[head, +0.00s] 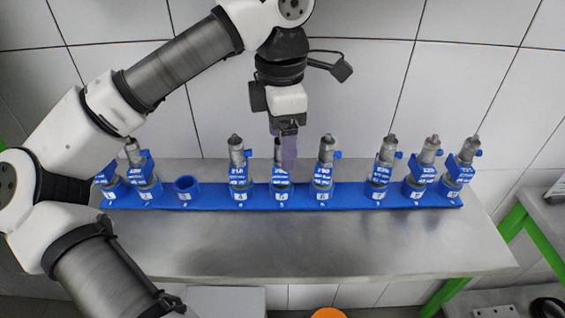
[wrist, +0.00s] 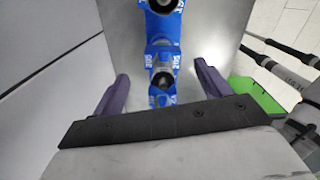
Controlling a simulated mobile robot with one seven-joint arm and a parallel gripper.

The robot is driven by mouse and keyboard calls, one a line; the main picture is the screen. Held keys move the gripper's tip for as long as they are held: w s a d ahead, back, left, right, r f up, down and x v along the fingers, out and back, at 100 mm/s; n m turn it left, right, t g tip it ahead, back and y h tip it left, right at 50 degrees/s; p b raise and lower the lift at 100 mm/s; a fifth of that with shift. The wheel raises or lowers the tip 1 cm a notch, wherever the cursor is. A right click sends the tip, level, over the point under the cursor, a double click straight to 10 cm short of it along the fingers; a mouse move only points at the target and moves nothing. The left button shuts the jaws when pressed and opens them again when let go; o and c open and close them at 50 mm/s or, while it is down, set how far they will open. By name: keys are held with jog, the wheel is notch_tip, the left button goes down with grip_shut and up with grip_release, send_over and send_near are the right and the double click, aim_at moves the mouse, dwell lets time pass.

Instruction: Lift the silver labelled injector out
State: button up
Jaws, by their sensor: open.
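Several silver injectors with blue labelled bodies stand upright in a row in a blue rack (head: 340,197). They look alike, and I cannot single out one as the only silver labelled one. My gripper (head: 288,150) is open and points down at the injector (head: 280,176) at slot 5, with a purple finger in front of part of it. In the wrist view the two purple fingers of my gripper (wrist: 161,82) are spread apart to either side of an injector (wrist: 162,78). No finger visibly touches it. Its lower part is hidden by the gripper's dark crossbar.
One slot (head: 187,186) of the rack is empty, left of the slot 4 injector (head: 237,168). The slot 6 injector (head: 325,168) stands close to the right. The metal table (head: 300,245) is bare in front. A tiled wall (head: 480,90) rises behind.

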notch_tip(320, 180, down, 4)
jog(key=shift+s+p, duration=0.15)
jog(key=shift+p, duration=0.25)
jog(key=c, duration=1.3)
jog(key=shift+o, duration=0.2)
jog(key=shift+d+r, duration=0.1)
jog(key=shift+r, duration=0.05)
